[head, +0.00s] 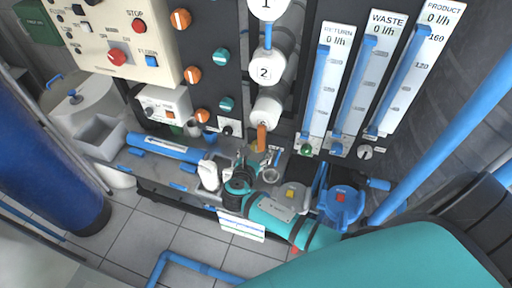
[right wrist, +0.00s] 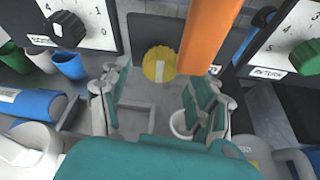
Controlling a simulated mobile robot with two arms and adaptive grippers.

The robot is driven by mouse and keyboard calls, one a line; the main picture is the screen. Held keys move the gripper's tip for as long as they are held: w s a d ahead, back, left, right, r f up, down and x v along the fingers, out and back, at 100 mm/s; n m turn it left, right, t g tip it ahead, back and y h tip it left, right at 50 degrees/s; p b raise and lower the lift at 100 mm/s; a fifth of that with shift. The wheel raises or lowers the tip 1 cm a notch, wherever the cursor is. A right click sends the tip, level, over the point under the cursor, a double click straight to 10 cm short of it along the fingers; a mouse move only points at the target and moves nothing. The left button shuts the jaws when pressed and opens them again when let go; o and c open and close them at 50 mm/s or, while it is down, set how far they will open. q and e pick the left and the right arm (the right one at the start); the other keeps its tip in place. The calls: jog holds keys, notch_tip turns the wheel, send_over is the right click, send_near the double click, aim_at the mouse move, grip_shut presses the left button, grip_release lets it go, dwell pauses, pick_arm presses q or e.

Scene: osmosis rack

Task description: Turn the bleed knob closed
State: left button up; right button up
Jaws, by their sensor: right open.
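No label reading "bleed" is legible, so I cannot tell for certain which knob it is. A round yellow knob (right wrist: 157,64) with a pale bar across it shows in the right wrist view, framed by my open right gripper (right wrist: 155,80). The fingers are apart and appear empty, with the knob beyond their tips. In the head view my right gripper (head: 257,160) is in front of the rack's lower panel, below an orange handle (head: 262,136). A black knob (right wrist: 67,29) on a white scale plate is up left of the fingers. My left gripper is out of view.
The orange handle hangs close above the right finger in the wrist view (right wrist: 208,40). A green knob (right wrist: 305,57) labelled return is at the right. A blue cylinder (head: 165,147) lies left of the gripper. Flow meters (head: 323,85) stand above right.

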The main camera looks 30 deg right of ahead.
jog(key=x, duration=0.2)
jog(key=shift+w+d+f, duration=0.1)
jog(key=shift+w+d, duration=0.05)
jog(key=shift+w, duration=0.1)
jog(key=c, duration=1.2)
